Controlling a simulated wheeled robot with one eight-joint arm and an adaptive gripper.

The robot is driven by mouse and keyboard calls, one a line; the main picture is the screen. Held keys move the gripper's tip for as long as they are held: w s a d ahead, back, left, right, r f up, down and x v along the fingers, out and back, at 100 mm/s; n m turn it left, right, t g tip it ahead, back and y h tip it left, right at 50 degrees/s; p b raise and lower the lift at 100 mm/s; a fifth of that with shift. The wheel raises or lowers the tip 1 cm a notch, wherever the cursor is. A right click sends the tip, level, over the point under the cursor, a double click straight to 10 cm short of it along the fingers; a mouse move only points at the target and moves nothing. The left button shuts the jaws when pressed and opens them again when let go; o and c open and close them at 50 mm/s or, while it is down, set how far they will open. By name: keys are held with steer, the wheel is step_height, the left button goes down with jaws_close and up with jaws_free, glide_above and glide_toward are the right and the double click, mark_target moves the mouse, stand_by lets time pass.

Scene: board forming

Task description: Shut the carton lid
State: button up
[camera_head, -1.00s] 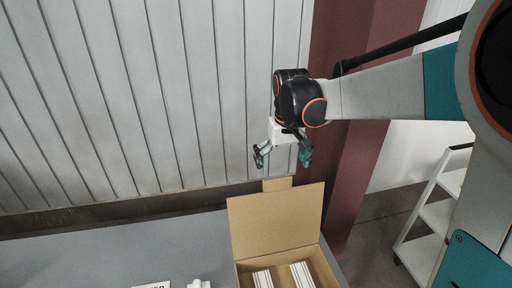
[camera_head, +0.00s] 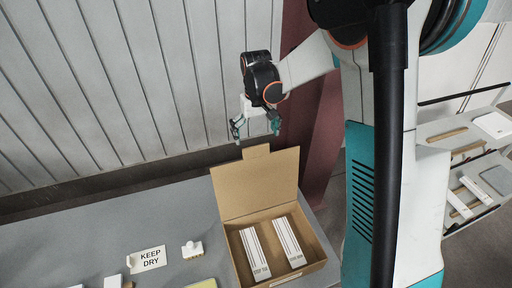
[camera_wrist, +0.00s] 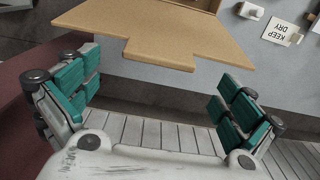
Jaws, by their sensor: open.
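The cardboard carton (camera_head: 232,262) stands on the grey table with its lid (camera_head: 257,184) raised upright at the back, the tuck tab (camera_head: 256,152) pointing up. Two white packs (camera_head: 254,255) lie inside. My gripper (camera_head: 256,132) is open and empty, just above and behind the lid's top edge. In the wrist view the lid (camera_wrist: 165,30) and its tab (camera_wrist: 158,55) spread below my gripper (camera_wrist: 155,95), apart from both fingers.
A KEEP DRY sign (camera_head: 147,259) and a small white fixture (camera_head: 192,249) are on the table (camera_head: 95,228) left of the carton. A ribbed wall (camera_head: 100,80) stands close behind. A shelf rack (camera_head: 465,150) with boards is at right.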

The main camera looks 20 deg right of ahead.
mark_target(256, 146)
step_height(256, 146, down, 7)
steer(key=shift+r+p, duration=0.1)
steer(key=shift+p, duration=0.35)
steer(key=shift+c, duration=0.6)
steer(key=shift+s, duration=0.1)
steer(key=c, duration=1.3)
